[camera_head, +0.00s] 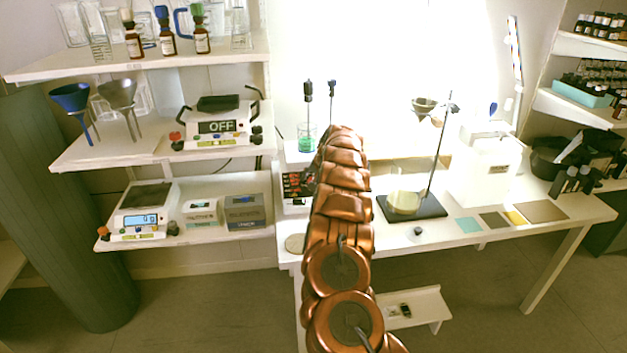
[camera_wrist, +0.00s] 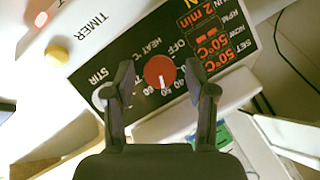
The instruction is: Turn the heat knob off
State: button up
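The red heat knob (camera_wrist: 159,71) sits on the black panel of the heater-stirrer (camera_wrist: 120,50), with HEAT and OFF printed beside it. Its white mark points toward the bottom of the wrist picture, among the numbers and away from OFF. My gripper (camera_wrist: 160,76) is open, with one finger on each side of the knob and a visible gap on both sides. The left finger partly covers the pale STIR knob (camera_wrist: 99,97). In the head view the heater-stirrer (camera_head: 297,186) stands at the table's left end; my arm hides the gripper and knob.
A red display with 50 °C and 2 min readings (camera_wrist: 210,40) lies beside the knob. A beaker of green liquid (camera_head: 306,140) stands above the heater-stirrer. A stand on a black base (camera_head: 425,208) is right of my arm. Shelves with a scale (camera_head: 145,215) are left.

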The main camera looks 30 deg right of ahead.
grip_shut()
